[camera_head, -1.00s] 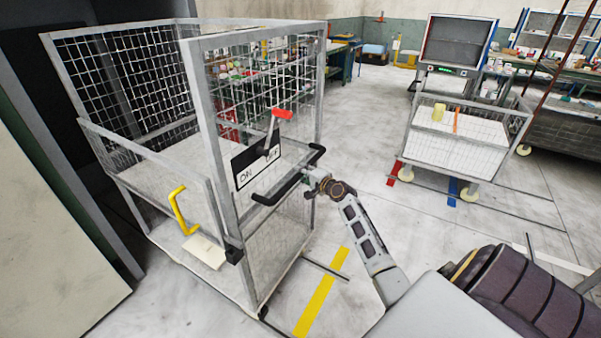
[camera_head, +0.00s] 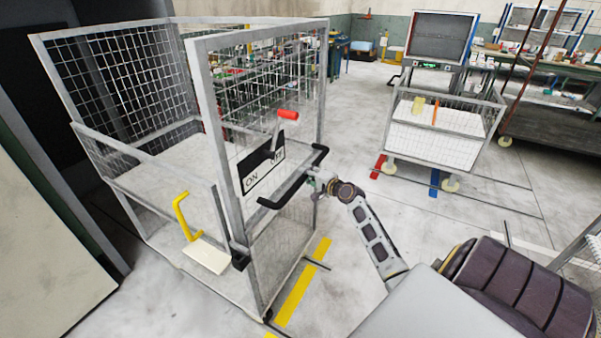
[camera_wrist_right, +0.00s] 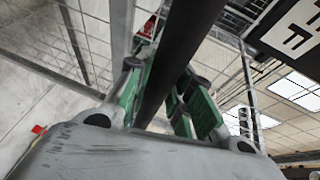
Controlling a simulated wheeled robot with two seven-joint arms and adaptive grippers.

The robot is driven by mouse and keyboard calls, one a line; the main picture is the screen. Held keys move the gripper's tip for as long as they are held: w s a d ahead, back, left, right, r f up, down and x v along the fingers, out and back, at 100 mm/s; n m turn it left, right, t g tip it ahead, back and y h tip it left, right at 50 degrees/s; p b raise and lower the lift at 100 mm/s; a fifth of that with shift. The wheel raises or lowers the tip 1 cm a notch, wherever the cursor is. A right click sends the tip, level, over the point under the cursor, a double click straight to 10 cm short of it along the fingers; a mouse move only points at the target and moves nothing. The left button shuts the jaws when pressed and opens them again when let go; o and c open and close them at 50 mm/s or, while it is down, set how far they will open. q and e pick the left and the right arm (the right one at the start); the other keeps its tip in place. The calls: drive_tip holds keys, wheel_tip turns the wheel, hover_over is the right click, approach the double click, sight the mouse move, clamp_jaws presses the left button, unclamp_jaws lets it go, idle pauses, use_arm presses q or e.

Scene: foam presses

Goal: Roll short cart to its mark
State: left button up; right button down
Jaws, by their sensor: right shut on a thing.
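A tall grey mesh cage cart (camera_head: 207,100) stands close at the left, with a black push handle (camera_head: 289,187) on its near right side. My right gripper (camera_head: 317,184) is shut on this handle; in the right wrist view its green fingers (camera_wrist_right: 165,95) lie on either side of the black bar (camera_wrist_right: 180,50). A yellow floor strip (camera_head: 303,280) lies just right of the cart's base. A lower mesh cart (camera_head: 440,148) with a white load stands farther back at the right, beside red (camera_head: 377,168) and blue (camera_head: 434,182) floor strips. I cannot tell which cart is the short one. My left gripper is out of view.
A red-handled lever (camera_head: 287,115) and an ON/OFF plate (camera_head: 262,165) sit by the handle. A pale panel (camera_head: 45,255) stands close left of the cage cart. Workbenches (camera_head: 540,92) line the back right. Open floor (camera_head: 345,125) lies between the carts.

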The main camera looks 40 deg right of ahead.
drive_tip(key=shift+s+d+f, duration=0.1)
drive_tip(key=shift+s+d, duration=0.15)
drive_tip(key=shift+s, duration=0.4)
drive_tip(key=shift+s+d, duration=0.25)
drive_tip(key=shift+s, duration=0.35)
drive_tip(key=c, duration=1.3)
unclamp_jaws()
drive_tip(key=shift+w, duration=0.15)
drive_tip(key=shift+o, duration=0.2)
drive_tip(key=shift+s, duration=0.25)
drive_tip(key=s+r, duration=0.2)
drive_tip(key=s, duration=0.9)
drive_tip(key=shift+s+r, duration=0.15)
drive_tip(key=shift+s, duration=0.05)
drive_tip(key=shift+n, duration=0.3)
